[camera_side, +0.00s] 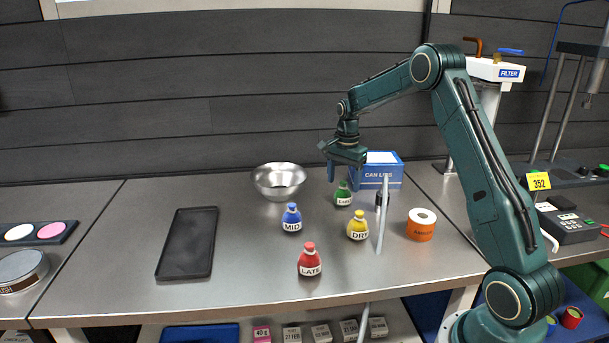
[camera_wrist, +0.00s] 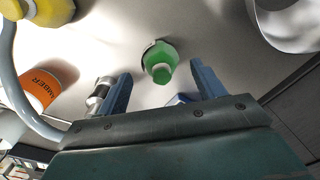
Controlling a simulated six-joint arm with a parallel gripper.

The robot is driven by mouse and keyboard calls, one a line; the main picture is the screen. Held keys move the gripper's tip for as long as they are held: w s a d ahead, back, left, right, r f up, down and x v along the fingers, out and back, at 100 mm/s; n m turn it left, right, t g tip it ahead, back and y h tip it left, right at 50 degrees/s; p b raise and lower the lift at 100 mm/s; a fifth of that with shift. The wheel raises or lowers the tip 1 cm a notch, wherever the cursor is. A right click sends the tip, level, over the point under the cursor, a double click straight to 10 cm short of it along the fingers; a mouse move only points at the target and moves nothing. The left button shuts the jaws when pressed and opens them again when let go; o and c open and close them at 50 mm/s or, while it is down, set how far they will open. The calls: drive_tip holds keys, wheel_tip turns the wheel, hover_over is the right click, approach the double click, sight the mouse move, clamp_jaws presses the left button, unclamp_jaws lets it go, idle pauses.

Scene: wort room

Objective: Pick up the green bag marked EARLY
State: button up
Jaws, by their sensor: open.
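The green bag (camera_side: 343,195) stands upright on the steel table, below and slightly right of my gripper (camera_side: 343,171) in the side view. Its white label is partly readable. In the wrist view the green bag (camera_wrist: 160,62) shows from above, beyond and between the two blue fingers of my gripper (camera_wrist: 158,85). The fingers are apart and nothing is between their tips. The bag looks untouched on the table.
A blue bag (camera_side: 291,218), yellow bag (camera_side: 357,226) and red bag (camera_side: 309,261) stand nearby. A steel bowl (camera_side: 279,182) is left, a blue box (camera_side: 385,168) behind right, an orange roll (camera_side: 421,226) right. A thin pale post (camera_side: 382,215) rises near the yellow bag. A black tray (camera_side: 187,243) lies left.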

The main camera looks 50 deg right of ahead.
sight(343, 192)
drive_tip(key=shift+f, duration=0.1)
drive_tip(key=shift+d+f, duration=0.15)
drive_tip(key=shift+f, duration=2.35)
drive_tip(key=shift+c, duration=0.2)
drive_tip(key=c, duration=1)
